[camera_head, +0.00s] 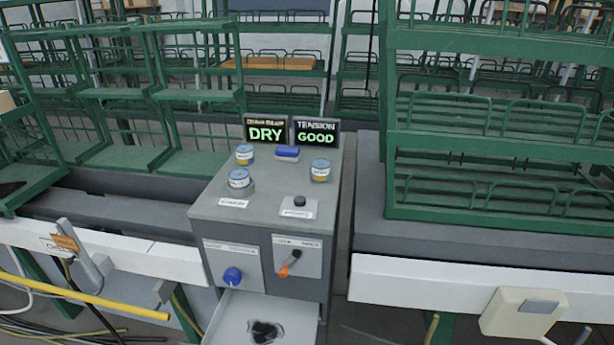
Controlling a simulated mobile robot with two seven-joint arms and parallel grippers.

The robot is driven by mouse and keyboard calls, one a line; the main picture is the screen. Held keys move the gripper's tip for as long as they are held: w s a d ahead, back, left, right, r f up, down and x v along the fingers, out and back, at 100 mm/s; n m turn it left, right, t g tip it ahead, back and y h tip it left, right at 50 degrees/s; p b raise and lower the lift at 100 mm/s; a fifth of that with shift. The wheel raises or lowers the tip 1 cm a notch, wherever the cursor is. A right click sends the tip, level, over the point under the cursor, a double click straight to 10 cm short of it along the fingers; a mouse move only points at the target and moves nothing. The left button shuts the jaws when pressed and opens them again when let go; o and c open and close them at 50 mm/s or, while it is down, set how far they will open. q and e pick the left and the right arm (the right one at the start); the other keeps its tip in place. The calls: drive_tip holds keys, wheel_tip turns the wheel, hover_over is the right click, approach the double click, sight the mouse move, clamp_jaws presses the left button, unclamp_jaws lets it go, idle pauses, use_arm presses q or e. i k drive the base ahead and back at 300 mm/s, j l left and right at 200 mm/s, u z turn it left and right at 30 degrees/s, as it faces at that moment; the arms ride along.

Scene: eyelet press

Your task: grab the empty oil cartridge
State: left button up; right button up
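Three small cartridges with blue tops stand on the top of a grey cabinet (268,217). The front left cartridge (239,178) sits in a grey round socket, with a pale label and no clear yellow band. The back left cartridge (244,154) and the right cartridge (320,170) each show a yellow band near the bottom. A white label plate (233,203) lies in front of the socket; its text is too small to read. A display (265,131) behind reads DRY. Neither of my grippers is in view.
A second display (315,133) reads TENSION GOOD. A blue block (287,153) and black button (299,201) are on top. A blue knob (232,275) and orange-tipped lever (289,266) are on the front, above an open tray (228,318). Green racks (490,123) stand behind.

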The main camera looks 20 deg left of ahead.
sight(239, 178)
drive_tip(key=j+z, duration=0.8)
drive_tip(key=k+j+z, duration=0.1)
drive_tip(key=j+z, duration=0.15)
drive_tip(key=z, duration=0.2)
drive_tip(key=k+j+z, duration=0.15)
drive_tip(key=j+z, duration=0.25)
drive_tip(key=l, duration=0.05)
